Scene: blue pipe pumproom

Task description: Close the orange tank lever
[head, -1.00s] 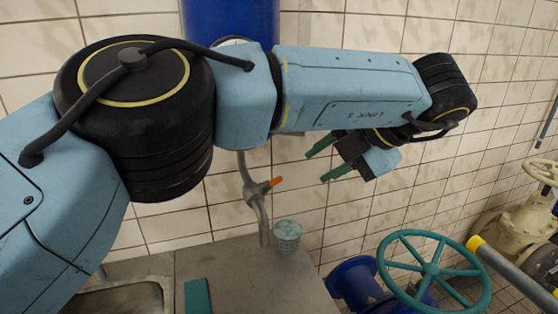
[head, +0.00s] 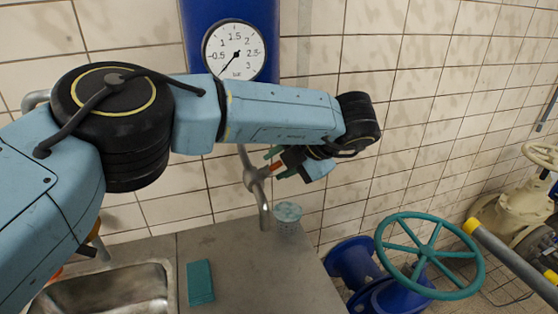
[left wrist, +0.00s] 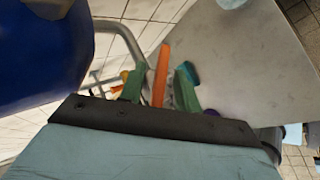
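The orange lever (head: 278,168) sits on a grey pipe valve (head: 254,178) below the blue tank (head: 193,32). My left gripper (head: 274,163) is at the lever, its green fingers apart. In the left wrist view the orange lever (left wrist: 161,75) stands up between the two green fingers of the left gripper (left wrist: 159,88). A gap shows on both sides of the lever, so contact is not evident. In the head view the fingers and wrist partly hide the lever. My right gripper is in neither view.
A round gauge (head: 235,50) is on the tank. A green handwheel (head: 430,255) stands at right.

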